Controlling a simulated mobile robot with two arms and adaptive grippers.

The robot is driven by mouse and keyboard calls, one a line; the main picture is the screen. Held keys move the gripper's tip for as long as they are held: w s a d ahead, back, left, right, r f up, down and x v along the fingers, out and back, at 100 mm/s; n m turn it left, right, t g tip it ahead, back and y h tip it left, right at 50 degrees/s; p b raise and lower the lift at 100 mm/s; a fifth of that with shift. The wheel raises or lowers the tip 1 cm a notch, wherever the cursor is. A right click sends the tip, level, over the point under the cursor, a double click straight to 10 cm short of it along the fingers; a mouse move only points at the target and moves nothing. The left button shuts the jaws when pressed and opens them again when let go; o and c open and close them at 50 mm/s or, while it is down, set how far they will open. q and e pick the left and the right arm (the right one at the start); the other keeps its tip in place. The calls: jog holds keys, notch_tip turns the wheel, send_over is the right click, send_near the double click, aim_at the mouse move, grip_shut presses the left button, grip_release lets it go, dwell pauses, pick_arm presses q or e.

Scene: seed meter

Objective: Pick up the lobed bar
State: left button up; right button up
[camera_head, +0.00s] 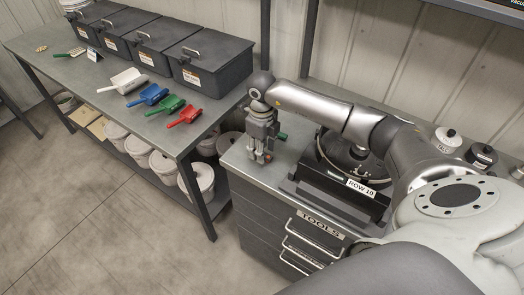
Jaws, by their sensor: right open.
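My right gripper (262,157) points down over the left part of the grey top of the tool cabinet (238,160). Its fingers are open, close above the surface or touching it; I cannot tell which. A small red spot shows at the fingertips, and a small green piece (283,136) shows just right of the gripper. I cannot make out a lobed bar for sure; the gripper may hide part of it. My left gripper is out of view.
A black seed meter (334,182) labelled ROW 10 stands right of the gripper on the cabinet. Weights (447,137) stand farther right. The left bench (112,109) holds several dark bins and white, blue, green and red scoops. White buckets (195,178) stand beneath it.

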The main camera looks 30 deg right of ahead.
jog(key=shift+f, duration=0.8)
jog(key=shift+c, duration=0.6)
jog(key=c, duration=0.5)
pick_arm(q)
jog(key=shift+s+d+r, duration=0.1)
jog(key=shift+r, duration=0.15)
pick_arm(e)
grip_shut()
